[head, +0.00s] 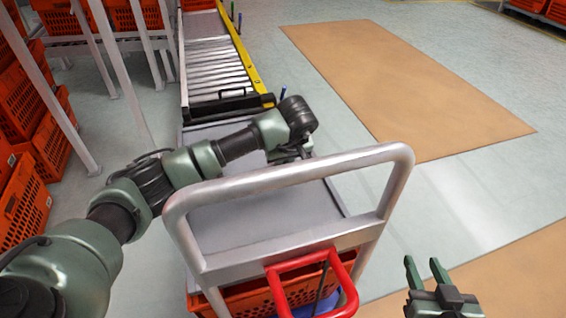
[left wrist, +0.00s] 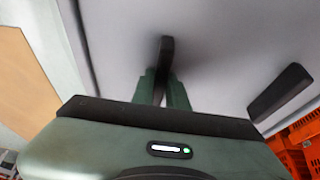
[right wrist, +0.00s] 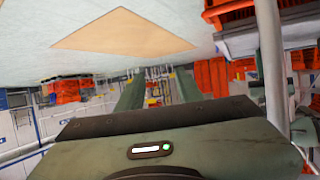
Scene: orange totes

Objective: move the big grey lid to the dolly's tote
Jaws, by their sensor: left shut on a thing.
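The big grey lid (head: 250,218) is a flat grey panel, seen past the dolly's handle frame, above the dolly's orange tote (head: 255,300). I cannot tell whether it rests on the tote. My left gripper (head: 300,154) is at the lid's far part, its fingers mostly hidden by the wrist. In the left wrist view, its fingers (left wrist: 163,88) are closed around a black handle (left wrist: 167,52) on the lid (left wrist: 225,45). A second black handle (left wrist: 281,93) is free. My right gripper (head: 428,272) is open and empty, to the right of the dolly.
The dolly's grey handle frame (head: 290,178) stands in front of the lid, with a red frame (head: 310,262) below it. A roller conveyor (head: 215,65) with a yellow rail lies beyond. Orange totes (head: 25,205) are stacked left beside grey posts. The floor at right is open.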

